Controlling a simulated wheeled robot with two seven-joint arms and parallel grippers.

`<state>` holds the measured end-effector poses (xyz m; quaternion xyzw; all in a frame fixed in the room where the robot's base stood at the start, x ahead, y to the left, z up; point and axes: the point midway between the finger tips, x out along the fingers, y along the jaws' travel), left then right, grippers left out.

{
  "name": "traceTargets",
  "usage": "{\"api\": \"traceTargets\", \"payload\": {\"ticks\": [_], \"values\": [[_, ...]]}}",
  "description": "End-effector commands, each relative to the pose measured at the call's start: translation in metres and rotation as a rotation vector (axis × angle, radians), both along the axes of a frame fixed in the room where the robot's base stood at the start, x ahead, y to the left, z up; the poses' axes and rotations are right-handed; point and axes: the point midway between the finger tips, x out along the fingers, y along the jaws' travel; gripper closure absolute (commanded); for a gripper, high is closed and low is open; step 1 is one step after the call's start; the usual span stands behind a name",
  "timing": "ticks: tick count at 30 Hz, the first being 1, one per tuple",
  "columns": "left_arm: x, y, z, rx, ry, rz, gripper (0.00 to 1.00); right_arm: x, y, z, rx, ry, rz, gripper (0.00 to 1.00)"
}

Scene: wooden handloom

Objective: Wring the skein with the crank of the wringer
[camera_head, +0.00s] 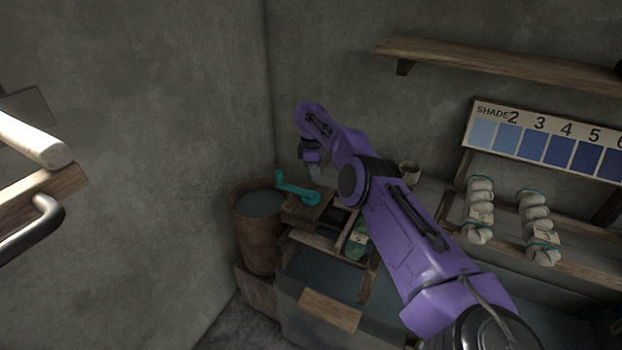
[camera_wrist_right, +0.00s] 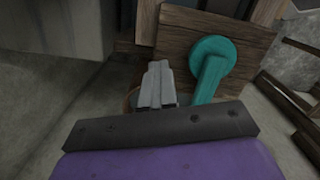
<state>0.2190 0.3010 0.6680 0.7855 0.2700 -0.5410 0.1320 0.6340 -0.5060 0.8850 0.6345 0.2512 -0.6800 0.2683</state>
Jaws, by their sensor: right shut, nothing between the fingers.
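The teal crank (camera_head: 297,188) sits on the wooden wringer (camera_head: 306,209) at the back corner. In the right wrist view the crank (camera_wrist_right: 212,64) shows its round hub and arm against a wooden board (camera_wrist_right: 185,38). My right gripper (camera_head: 314,172) is just above and right of the crank in the head view. In the wrist view its fingers (camera_wrist_right: 157,84) are together and empty, left of the crank and apart from it in the picture. A green skein (camera_head: 356,243) with a tag hangs in the wooden frame below. My left gripper is not in view.
A brown bucket (camera_head: 256,222) of dark liquid stands left of the wringer. A wooden shelf (camera_head: 490,62) and shade board (camera_head: 545,140) are on the back wall. Pale tagged skeins (camera_head: 480,212) rest at the right. A small cup (camera_head: 409,173) stands behind my right arm.

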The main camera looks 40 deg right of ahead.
Motion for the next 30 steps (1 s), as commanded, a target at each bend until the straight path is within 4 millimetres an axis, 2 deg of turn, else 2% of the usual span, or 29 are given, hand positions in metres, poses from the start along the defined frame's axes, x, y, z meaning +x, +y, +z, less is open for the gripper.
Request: {"api": "traceTargets", "payload": {"ticks": [7,18,25,30], "values": [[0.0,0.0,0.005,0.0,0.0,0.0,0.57,-0.006,-0.017,0.0,-0.001,0.0,0.001,1.0],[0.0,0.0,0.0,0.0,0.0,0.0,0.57,-0.015,-0.036,0.0,-0.001,-0.002,0.0,1.0],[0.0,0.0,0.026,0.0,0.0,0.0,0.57,-0.023,-0.047,0.007,0.001,0.001,-0.001,1.0],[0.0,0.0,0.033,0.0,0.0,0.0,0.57,-0.027,-0.052,0.003,0.0,-0.001,0.0,1.0]]}}
